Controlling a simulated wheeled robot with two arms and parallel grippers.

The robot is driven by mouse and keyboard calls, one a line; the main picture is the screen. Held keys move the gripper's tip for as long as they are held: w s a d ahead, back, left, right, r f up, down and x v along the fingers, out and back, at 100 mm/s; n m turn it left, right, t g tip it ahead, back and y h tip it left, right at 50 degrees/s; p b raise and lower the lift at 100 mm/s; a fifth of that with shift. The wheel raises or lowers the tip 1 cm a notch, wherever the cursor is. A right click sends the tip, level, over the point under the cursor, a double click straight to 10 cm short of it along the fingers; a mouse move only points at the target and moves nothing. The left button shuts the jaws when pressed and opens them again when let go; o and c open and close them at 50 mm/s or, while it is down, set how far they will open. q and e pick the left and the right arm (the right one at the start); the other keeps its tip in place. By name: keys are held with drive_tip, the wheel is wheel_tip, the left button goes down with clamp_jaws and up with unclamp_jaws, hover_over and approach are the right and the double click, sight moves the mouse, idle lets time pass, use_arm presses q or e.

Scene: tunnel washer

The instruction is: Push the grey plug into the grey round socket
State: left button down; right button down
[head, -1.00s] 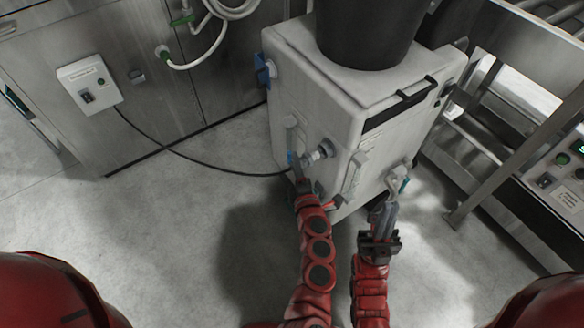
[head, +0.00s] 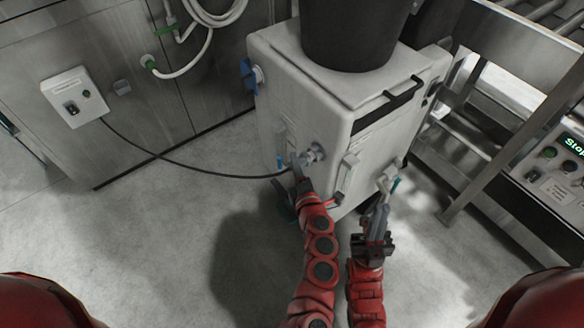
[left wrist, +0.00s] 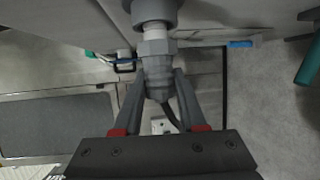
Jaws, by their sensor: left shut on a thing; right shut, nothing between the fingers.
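The grey plug (left wrist: 158,75) is between the fingers of my left gripper (left wrist: 160,92), which is shut on it. In the left wrist view the grey round socket (left wrist: 153,12) is straight ahead of the plug, roughly in line with it. A short pale section shows between them; how deep the plug sits is unclear. In the head view the socket (head: 314,153) sticks out of the white cabinet's front, and my left gripper (head: 298,176) is right beside it, covering most of the plug. My right gripper (head: 383,198) is shut and empty near the cabinet's right side.
The white cabinet (head: 300,100) carries a black bin (head: 355,30). A black cable (head: 190,164) runs from a wall box (head: 73,97) toward the plug. A metal frame (head: 465,180) and control panel (head: 560,165) stand at the right. The floor at left is clear.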

use_arm(q)
drive_tip(key=shift+w+d, duration=0.2)
drive_tip(key=shift+d, duration=0.05)
idle(0.7)
idle(0.5)
drive_tip(key=shift+c, duration=1.9)
unclamp_jaws()
drive_tip(key=shift+s, duration=0.1)
